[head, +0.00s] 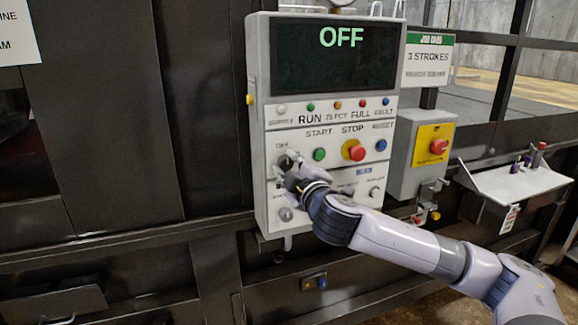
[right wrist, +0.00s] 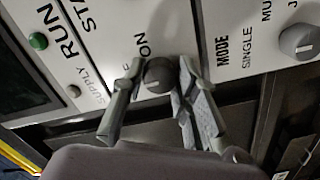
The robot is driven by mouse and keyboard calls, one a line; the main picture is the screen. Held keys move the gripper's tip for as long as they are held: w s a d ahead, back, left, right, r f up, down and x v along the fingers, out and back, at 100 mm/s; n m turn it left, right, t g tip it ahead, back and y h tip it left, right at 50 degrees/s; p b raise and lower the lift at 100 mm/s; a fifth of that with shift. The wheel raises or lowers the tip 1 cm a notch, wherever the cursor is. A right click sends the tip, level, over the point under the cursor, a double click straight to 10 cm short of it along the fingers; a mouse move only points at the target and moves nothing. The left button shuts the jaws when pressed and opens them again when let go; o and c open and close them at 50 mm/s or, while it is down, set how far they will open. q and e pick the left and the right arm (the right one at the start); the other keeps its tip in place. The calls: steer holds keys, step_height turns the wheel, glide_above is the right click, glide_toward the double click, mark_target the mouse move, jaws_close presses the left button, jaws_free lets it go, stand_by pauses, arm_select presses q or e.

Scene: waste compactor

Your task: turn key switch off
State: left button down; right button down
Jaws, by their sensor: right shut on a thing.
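The key switch, a dark round knob (right wrist: 158,73), sits on the control panel beside the letters "ON" in the right wrist view. In the head view it is at the panel's left side (head: 285,161), partly covered by my gripper. My right gripper (head: 292,167) reaches it from the lower right. In the right wrist view the two fingers (right wrist: 159,82) stand on either side of the knob, shut on it. The panel's display (head: 336,55) shows "OFF" in green letters. My left gripper is in neither view.
A green start button (head: 319,154), a red stop button (head: 356,152) and a blue button (head: 381,145) are right of the switch. A grey box with a red emergency button (head: 438,146) and a small shelf (head: 518,180) stand further right.

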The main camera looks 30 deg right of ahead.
steer(key=c, duration=1.2)
jaws_free()
steer(key=shift+c, duration=0.2)
steer(key=shift+s+a, duration=0.1)
steer(key=shift+s, duration=0.25)
steer(key=v, duration=0.6)
steer(key=shift+s, duration=0.4)
